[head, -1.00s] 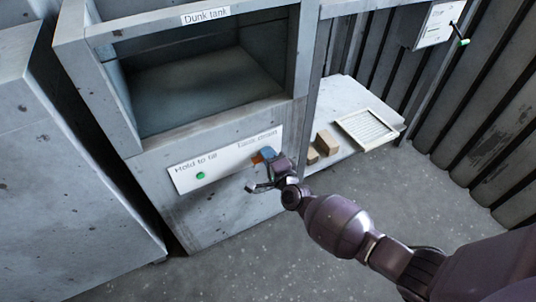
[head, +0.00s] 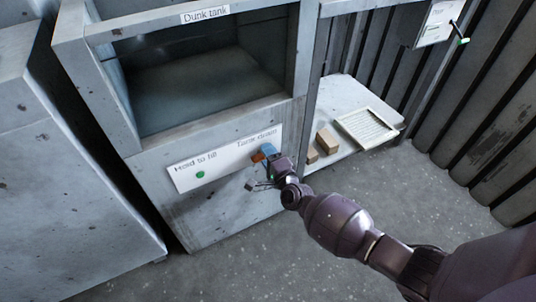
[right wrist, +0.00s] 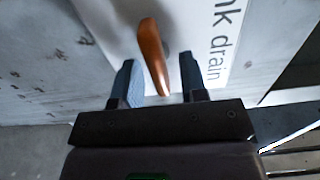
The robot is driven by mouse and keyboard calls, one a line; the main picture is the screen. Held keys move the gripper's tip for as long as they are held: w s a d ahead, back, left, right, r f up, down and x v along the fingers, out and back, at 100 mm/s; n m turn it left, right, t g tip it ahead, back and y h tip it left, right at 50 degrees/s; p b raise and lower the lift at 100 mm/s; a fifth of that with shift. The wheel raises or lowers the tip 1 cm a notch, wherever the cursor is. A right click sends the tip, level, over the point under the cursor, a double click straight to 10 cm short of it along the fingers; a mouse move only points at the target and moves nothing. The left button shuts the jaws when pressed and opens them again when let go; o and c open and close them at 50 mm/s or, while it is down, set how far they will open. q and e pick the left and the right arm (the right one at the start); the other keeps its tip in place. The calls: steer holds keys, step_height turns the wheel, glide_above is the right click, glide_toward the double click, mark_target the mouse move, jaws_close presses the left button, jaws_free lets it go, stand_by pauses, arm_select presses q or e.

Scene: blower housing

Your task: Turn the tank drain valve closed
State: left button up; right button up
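The drain valve's orange-brown lever (right wrist: 152,50) stands out from the white label panel beside the words "nk drain" in the right wrist view. It shows as a small orange patch (head: 258,157) in the head view. My right gripper (right wrist: 157,65) is open, with its two blue fingers on either side of the lever's free end. Gaps show between the lever and both fingers. In the head view my right gripper (head: 266,154) is at the right part of the panel (head: 222,160), partly hiding the valve. My left gripper is not in view.
The dunk tank (head: 195,215) has an open window above the panel, and a green button (head: 200,174) sits under "Hold to fill". A shelf (head: 345,92) to the right holds brown blocks (head: 326,140) and a slatted tray (head: 367,129). The floor in front is clear.

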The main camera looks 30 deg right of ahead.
arm_select(q)
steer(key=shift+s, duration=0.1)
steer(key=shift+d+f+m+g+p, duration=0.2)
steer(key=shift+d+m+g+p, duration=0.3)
steer(key=shift+p, duration=0.85)
arm_select(e)
steer(key=s, duration=1)
steer(key=shift+s+d, duration=0.15)
steer(key=shift+s, duration=0.25)
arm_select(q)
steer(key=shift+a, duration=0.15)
